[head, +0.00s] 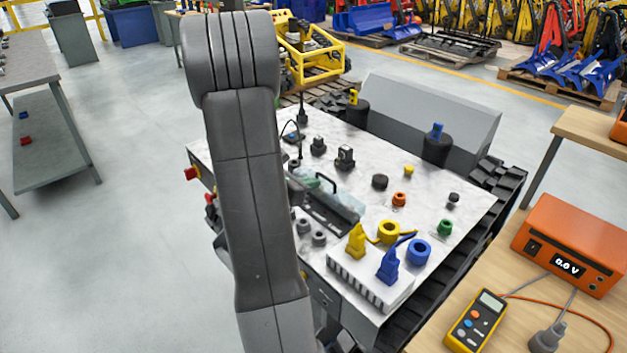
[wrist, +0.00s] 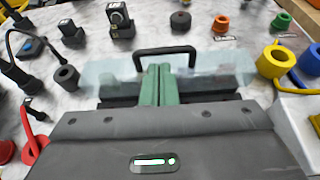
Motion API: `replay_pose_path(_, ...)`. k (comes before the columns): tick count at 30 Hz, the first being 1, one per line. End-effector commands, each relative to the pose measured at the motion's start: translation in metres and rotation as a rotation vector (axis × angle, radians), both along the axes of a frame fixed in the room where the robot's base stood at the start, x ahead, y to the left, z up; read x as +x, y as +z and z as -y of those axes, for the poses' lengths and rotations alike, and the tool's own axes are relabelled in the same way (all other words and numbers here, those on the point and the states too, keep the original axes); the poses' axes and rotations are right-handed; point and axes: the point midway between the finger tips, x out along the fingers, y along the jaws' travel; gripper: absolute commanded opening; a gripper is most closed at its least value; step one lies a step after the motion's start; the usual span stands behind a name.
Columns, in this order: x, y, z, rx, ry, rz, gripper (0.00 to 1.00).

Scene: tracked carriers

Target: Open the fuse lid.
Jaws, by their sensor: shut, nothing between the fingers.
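The fuse lid (wrist: 215,70) is a clear, pale panel with a black bar handle (wrist: 185,50) in the wrist view. In the head view the lid (head: 345,199) and its handle (head: 327,181) show on the carrier's deck, just right of my arm. A dark fuse box (wrist: 118,102) lies under the lid. I cannot tell whether the lid is flat or partly raised. My gripper (wrist: 158,68) has green fingers, shut together and empty. Their tips appear just below the handle bar; contact is unclear.
The marble-like deck (head: 425,190) carries black knobs, coloured rings and a white block (head: 350,280) with yellow and blue plugs. Black cylinders and cables (wrist: 10,70) stand left of the lid. A bench with an orange meter (head: 570,245) is at right. Floor at left is open.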

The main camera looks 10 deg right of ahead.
Motion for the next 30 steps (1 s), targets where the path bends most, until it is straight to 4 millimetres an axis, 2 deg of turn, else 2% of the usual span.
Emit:
replay_pose_path(6,0.0055,0.002,0.0089,0.001,0.0,-0.001,0.0)
replay_pose_path(30,0.0087,0.0085,0.0138,0.056,0.0,-0.036,0.0)
